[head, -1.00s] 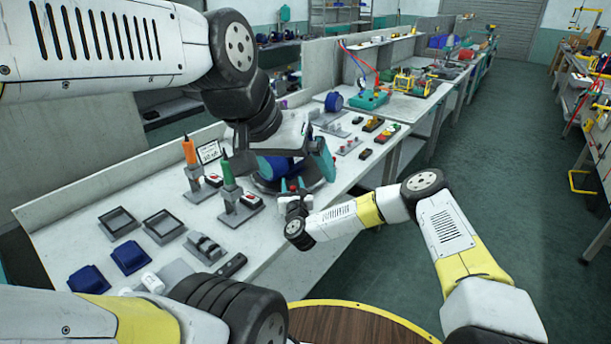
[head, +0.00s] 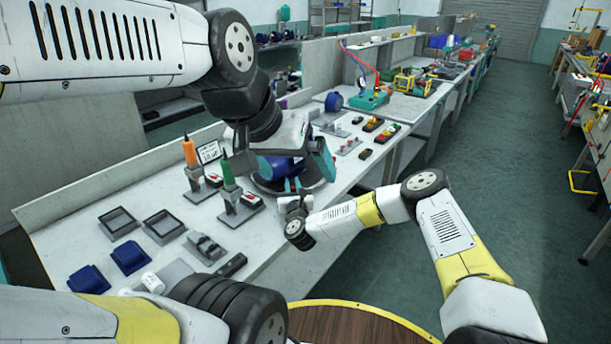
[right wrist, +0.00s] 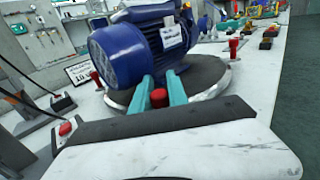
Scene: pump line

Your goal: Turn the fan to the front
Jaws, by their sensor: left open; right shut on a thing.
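A blue motor (head: 282,168) lies on a round grey turntable (right wrist: 212,90) on the bench. In the right wrist view, the motor's rounded blue end (right wrist: 118,52) faces the camera and a little left, and a white label (right wrist: 172,32) is on its right side. I cannot clearly make out the fan. My right gripper (right wrist: 160,92) is shut on a red knob (right wrist: 158,98) at the turntable's near edge; it also shows in the head view (head: 292,188). My left gripper (head: 300,160) is open, above and around the motor, partly hidden by its own wrist.
Other red knobs (right wrist: 97,78) stand around the turntable rim. Orange (head: 189,152) and green (head: 228,174) screwdrivers stand in holders on the left. Grey trays (head: 118,222) and blue blocks (head: 130,257) lie nearer. The floor (head: 400,270) right of the bench is clear.

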